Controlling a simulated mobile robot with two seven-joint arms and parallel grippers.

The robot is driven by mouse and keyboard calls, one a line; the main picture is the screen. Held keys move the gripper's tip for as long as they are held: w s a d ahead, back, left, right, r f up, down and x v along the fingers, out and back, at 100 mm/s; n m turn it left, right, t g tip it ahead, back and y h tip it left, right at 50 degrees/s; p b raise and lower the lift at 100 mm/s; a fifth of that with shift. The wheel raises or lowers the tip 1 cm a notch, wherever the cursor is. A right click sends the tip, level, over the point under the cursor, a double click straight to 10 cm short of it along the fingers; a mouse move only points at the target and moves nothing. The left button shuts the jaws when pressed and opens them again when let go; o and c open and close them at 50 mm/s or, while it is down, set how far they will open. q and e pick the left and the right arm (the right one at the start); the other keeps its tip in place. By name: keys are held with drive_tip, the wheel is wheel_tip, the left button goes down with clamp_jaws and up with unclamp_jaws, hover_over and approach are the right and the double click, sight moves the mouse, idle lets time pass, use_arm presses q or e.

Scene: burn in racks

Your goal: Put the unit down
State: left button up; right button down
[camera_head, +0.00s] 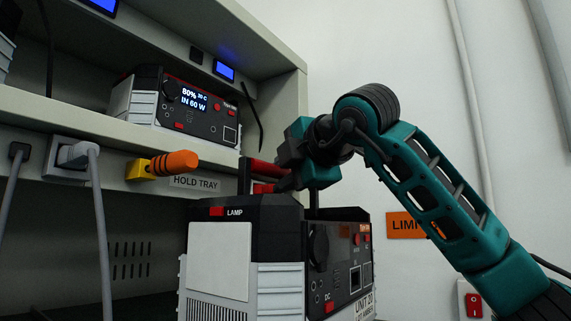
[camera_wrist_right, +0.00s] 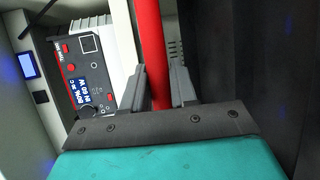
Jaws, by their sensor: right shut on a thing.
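The unit (camera_head: 275,215) is a black and light-grey power box with a "LAMP" label on its side and a dial and red buttons on its front. It stands upright at the bottom middle of the head view, and its base is cut off by the frame. My right gripper (camera_head: 288,180) is shut on the unit's red handle (camera_head: 262,172) above its top. In the right wrist view the red handle (camera_wrist_right: 152,50) runs between the two fingers (camera_wrist_right: 158,92). I cannot tell whether the unit touches a surface. My left gripper is not in view.
A second unit (camera_head: 185,105), its display reading 80%, sits on the shelf behind. An orange-handled part (camera_head: 172,163) and a grey plug (camera_head: 78,155) stick out from the shelf front, beside a "HOLD TRAY" label (camera_head: 195,182). An orange sign (camera_head: 405,225) and red switch (camera_head: 473,304) are at right.

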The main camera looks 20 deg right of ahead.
drive_tip(key=shift+s+d+f, duration=0.1)
drive_tip(key=shift+s+f, duration=0.1)
idle(0.3)
drive_tip(key=c, duration=1.3)
unclamp_jaws()
drive_tip(key=shift+w+f, duration=0.15)
drive_tip(key=shift+f, duration=0.4)
drive_tip(key=o, duration=0.3)
drive_tip(key=shift+s+r, duration=0.1)
drive_tip(key=shift+s, duration=0.1)
drive_tip(key=shift+o, duration=0.6)
drive_tip(key=shift+w, duration=0.1)
drive_tip(key=shift+r, duration=0.1)
